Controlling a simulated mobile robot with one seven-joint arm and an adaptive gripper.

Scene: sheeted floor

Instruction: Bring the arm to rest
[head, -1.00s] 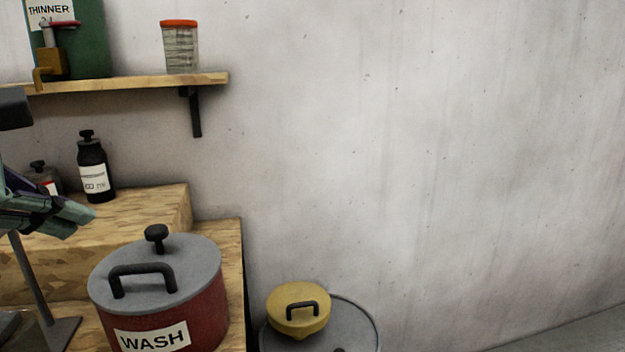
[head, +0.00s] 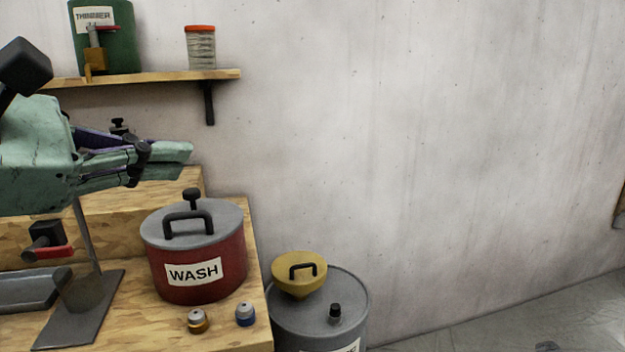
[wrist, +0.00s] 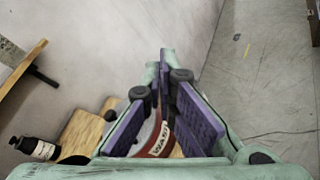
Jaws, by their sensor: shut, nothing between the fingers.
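My gripper (head: 185,152) is pale green with purple finger pads and reaches in from the left in the head view. It is shut and empty, held in the air above the wooden bench (head: 120,318). In the wrist view my gripper (wrist: 166,58) points toward the wall and floor, its two fingers together at the tips. The red WASH pot (head: 200,275) with its grey lid stands on the bench below and to the right of the fingers. Part of the pot (wrist: 152,145) shows between the fingers in the wrist view.
A wall shelf (head: 160,77) holds a green thinner can (head: 120,50) and an orange-lidded jar (head: 201,48). A grey drum (head: 310,312) with a yellow funnel (head: 299,270) stands right of the bench. Two small caps lie at the bench front. Space before the right wall is clear.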

